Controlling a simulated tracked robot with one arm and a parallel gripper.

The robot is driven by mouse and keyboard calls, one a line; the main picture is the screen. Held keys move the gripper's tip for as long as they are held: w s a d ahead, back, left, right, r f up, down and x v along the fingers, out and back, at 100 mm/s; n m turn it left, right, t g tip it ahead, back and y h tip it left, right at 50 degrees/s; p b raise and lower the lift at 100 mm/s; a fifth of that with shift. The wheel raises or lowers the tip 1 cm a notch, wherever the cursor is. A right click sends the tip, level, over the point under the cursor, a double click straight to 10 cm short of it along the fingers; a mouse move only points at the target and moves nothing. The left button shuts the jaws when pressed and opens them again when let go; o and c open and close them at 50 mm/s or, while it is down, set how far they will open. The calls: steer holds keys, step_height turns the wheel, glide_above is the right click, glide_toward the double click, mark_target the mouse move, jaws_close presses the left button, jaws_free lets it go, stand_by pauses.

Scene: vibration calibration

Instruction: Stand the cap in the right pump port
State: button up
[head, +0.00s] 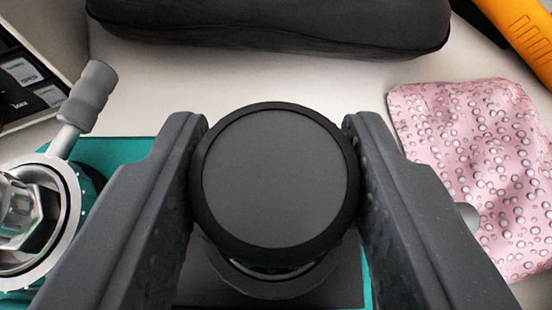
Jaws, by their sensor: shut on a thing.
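A round black cap (275,178) with a grey top face fills the middle of the head view. My gripper (275,165) is shut on it, one finger on each side of its rim. Below the cap a dark round part (275,283) shows partly, with a shiny ring; the cap hides most of it. I cannot tell whether the cap touches that part or hangs above it. A teal base (120,150) shows behind the left finger. I cannot make out which port the dark round part is.
A metal fitting (35,215) with a grey handle (90,95) stands at the left. A pink bubble-wrap pouch (475,160) lies at the right. A black case (270,25) lies at the back, an orange tool (522,30) at the top right. A labelled box (30,75) stands top left.

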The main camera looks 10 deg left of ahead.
steer(key=shift+f, duration=0.15)
stand_by(0.4)
steer(key=o, duration=1.1)
steer(key=shift+s+d+r, duration=0.1)
steer(key=shift+s+r, duration=0.25)
steer(key=shift+s, duration=0.05)
steer(key=p+v, duration=0.2)
steer(key=v, duration=1.1)
steer(key=w+d+r+m+t+p, duration=0.15)
steer(key=d+r, duration=0.25)
steer(key=r, duration=1.1)
steer(key=s+d+r+h, duration=0.1)
steer(key=s+d+r, duration=0.2)
steer(key=r, duration=0.7)
steer(key=s+d+r+t+p, duration=0.1)
steer(key=s+d+r, duration=0.3)
steer(key=r, duration=0.7)
steer(key=s+d+r+m+t+h+p, duration=0.1)
steer(key=s+d+r, duration=0.3)
steer(key=r, duration=0.6)
steer(key=shift+s+d+r+h, duration=0.1)
steer(key=shift+s+d+h, duration=0.05)
steer(key=shift+d, duration=0.5)
steer(key=shift+s+d+r+h, duration=0.1)
steer(key=shift+d+h, duration=0.05)
steer(key=shift+d, duration=0.5)
